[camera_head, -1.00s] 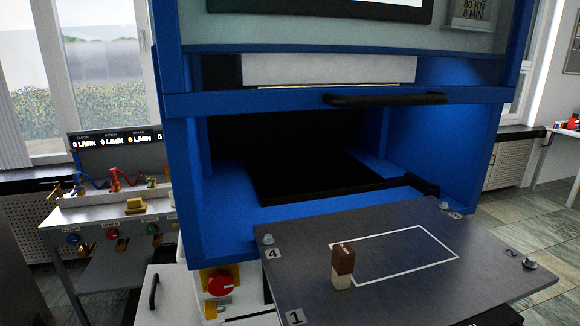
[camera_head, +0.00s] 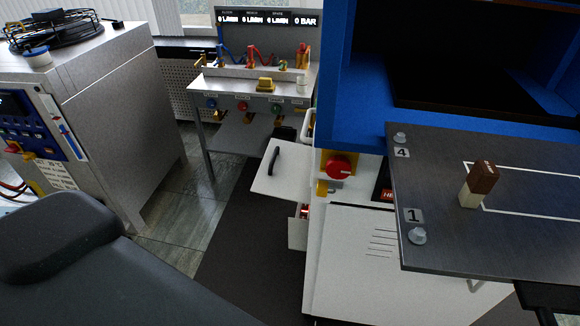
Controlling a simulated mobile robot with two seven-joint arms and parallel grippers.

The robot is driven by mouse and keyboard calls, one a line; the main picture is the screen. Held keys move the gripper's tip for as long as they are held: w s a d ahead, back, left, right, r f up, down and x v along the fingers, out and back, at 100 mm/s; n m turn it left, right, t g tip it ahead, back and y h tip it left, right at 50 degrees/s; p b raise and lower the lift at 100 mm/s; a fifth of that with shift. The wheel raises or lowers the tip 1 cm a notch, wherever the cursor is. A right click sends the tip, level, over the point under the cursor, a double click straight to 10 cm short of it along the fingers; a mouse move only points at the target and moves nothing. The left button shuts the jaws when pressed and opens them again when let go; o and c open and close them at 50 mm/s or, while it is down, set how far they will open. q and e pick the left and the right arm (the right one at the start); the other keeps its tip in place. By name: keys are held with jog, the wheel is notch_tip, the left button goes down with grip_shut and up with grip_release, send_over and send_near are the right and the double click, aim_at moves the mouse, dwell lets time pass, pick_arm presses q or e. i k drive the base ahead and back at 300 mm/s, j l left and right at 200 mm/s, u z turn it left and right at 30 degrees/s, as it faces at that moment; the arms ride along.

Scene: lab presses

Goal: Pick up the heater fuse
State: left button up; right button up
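No part is clearly labelled as the heater fuse. Neither of my grippers is in view.
A white door or drawer front (camera_head: 281,172) with a black handle stands out left of the press. A bench with gauges and valves (camera_head: 264,72) stands behind. A grey cabinet (camera_head: 125,120) is at the left. Dark floor matting (camera_head: 245,250) lies clear between them.

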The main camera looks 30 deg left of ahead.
aim_at(306, 208)
jog(key=i+j, duration=0.1)
jog(key=j, duration=0.2)
jog(key=i+j, duration=0.15)
jog(key=j, duration=0.15)
jog(key=i+j+u, duration=0.1)
jog(key=j, duration=0.25)
jog(key=i+j, duration=0.15)
jog(key=j, duration=0.15)
jog(key=j+z, duration=0.5)
jog(key=j, duration=0.15)
jog(key=k, duration=0.4)
